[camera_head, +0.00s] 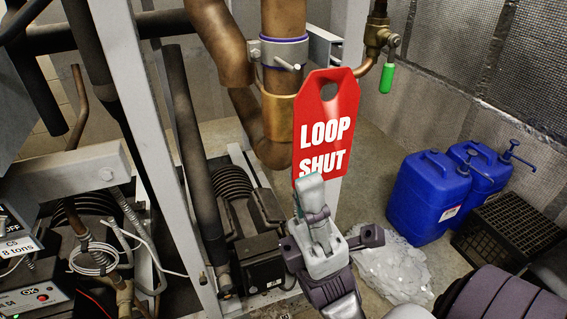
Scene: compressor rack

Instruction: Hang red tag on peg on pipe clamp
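The red tag (326,118) reads "LOOP SHUT" and has a hole near its top. My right gripper (312,190) is shut on the tag's lower edge and holds it upright. The pipe clamp (284,51) is a metal band with a purple liner around the copper pipe. The peg (287,64) sticks out from the clamp toward the camera. In the picture the tag is just below and to the right of the peg, and the peg does not show through its hole. The depth gap between them is hard to judge. My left gripper is not in view.
A valve with a green handle (387,78) is right of the tag. Blue jugs (427,196) and a black crate (510,235) stand on the floor at right. A white frame post (140,110) and dark pipes are at left.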

